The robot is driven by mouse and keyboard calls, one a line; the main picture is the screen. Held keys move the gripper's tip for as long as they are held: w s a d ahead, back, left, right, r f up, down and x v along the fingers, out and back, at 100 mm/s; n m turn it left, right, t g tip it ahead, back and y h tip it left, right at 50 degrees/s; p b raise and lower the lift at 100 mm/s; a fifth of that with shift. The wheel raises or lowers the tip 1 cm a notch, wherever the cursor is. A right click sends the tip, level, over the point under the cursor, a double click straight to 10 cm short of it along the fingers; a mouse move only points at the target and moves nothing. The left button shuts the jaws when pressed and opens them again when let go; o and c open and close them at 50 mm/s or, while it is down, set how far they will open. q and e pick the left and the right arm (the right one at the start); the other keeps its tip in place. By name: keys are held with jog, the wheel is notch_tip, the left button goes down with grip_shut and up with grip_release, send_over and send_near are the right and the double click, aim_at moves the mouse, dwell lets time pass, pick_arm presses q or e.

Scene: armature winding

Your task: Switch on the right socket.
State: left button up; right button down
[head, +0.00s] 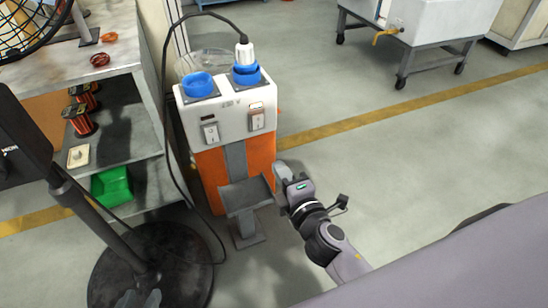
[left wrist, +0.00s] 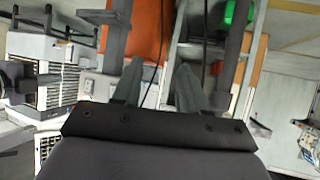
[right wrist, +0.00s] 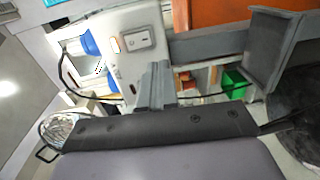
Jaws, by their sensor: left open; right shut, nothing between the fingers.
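The white socket box (head: 228,108) stands on an orange and grey post. The right socket (head: 246,73) is blue with a white plug (head: 244,53) in it. Below it are a small window (head: 256,105) that looks orange and a white rocker switch (head: 257,121); both also show in the right wrist view, the window (right wrist: 115,44) beside the switch (right wrist: 138,39). The left socket (head: 199,84) is capped, with a dark window above its switch (head: 210,132). My right gripper (head: 281,173) is shut and empty, below and right of the box. My left gripper (head: 140,298) is open and empty, low in the view.
A grey shelf unit (head: 128,128) with a green bin (head: 111,185) stands at left. A black fan stand (head: 150,262) is in front of it. A black cable (head: 168,105) runs from the plug down past the box. The floor to the right is clear up to a wheeled cart (head: 440,25).

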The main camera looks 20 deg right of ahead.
pick_arm(q)
jog(key=shift+w+d+r, duration=0.2)
jog(key=shift+d+r, duration=0.1)
jog(key=shift+r, duration=0.15)
pick_arm(e)
jog(key=shift+s+f, duration=0.15)
jog(key=shift+s, duration=1.05)
pick_arm(q)
jog(key=shift+f, duration=0.2)
